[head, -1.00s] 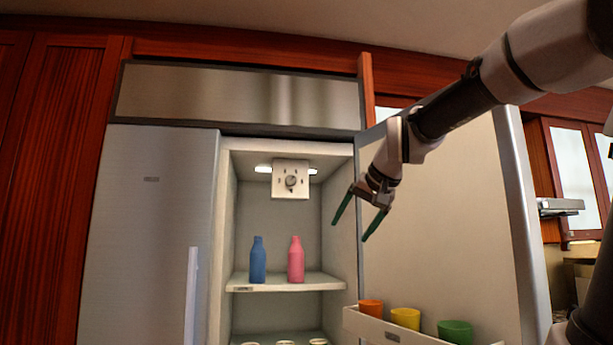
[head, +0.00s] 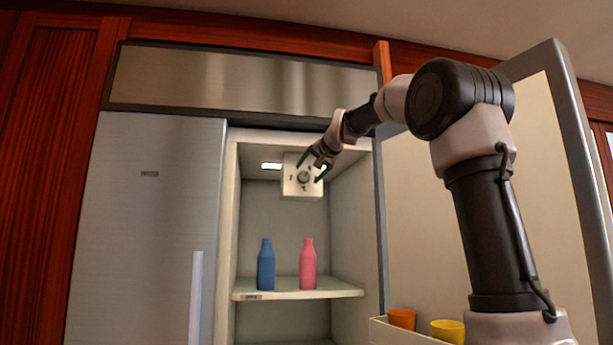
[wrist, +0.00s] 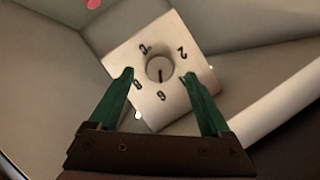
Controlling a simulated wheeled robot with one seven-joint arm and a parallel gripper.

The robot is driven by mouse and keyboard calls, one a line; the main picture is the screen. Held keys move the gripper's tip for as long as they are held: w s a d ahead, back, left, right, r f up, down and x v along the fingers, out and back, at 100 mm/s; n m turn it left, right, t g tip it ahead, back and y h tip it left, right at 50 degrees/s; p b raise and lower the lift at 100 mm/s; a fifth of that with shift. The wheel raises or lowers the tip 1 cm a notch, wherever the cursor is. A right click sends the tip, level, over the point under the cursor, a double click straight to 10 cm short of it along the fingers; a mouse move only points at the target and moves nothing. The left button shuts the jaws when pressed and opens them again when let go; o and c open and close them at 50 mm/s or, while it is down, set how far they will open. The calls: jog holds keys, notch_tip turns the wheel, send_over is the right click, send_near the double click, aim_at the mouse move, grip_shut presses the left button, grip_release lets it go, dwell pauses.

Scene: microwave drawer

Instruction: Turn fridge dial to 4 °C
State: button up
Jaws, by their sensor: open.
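The fridge dial (head: 303,178) is a small round knob on a white square box under the fridge ceiling. In the wrist view the dial (wrist: 160,69) has a dark pointer line that points down in the picture, towards a mark that looks like a 6. Other marks around it are small and blurred; one at the upper right looks like a 2. My gripper (head: 311,169) is open in front of the box. In the wrist view the green fingers of my gripper (wrist: 158,76) stand either side of the dial, apart from it. The right fingertip covers part of the dial face.
A blue bottle (head: 265,266) and a pink bottle (head: 308,265) stand on the shelf (head: 335,288) below. The open fridge door (head: 420,225) is at the right, with orange (head: 402,318) and yellow (head: 448,331) cups in its bin. A ceiling light (head: 271,166) is beside the box.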

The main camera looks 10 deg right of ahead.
aim_at(304, 176)
jog(key=shift+x, duration=1.4)
grip_shut()
jog(key=shift+n, duration=0.3)
jog(key=n+h, duration=0.1)
jog(key=n, duration=0.1)
jog(key=n+h, duration=0.1)
jog(key=n, duration=0.1)
jog(key=shift+a+g+h, duration=0.2)
jog(key=shift+g+h, duration=0.1)
jog(key=shift+h, duration=0.1)
jog(key=n+h, duration=0.2)
jog(key=n, duration=0.1)
jog(key=shift+a+h, duration=0.1)
jog(key=shift+h, duration=0.3)
jog(key=shift+n, duration=0.3)
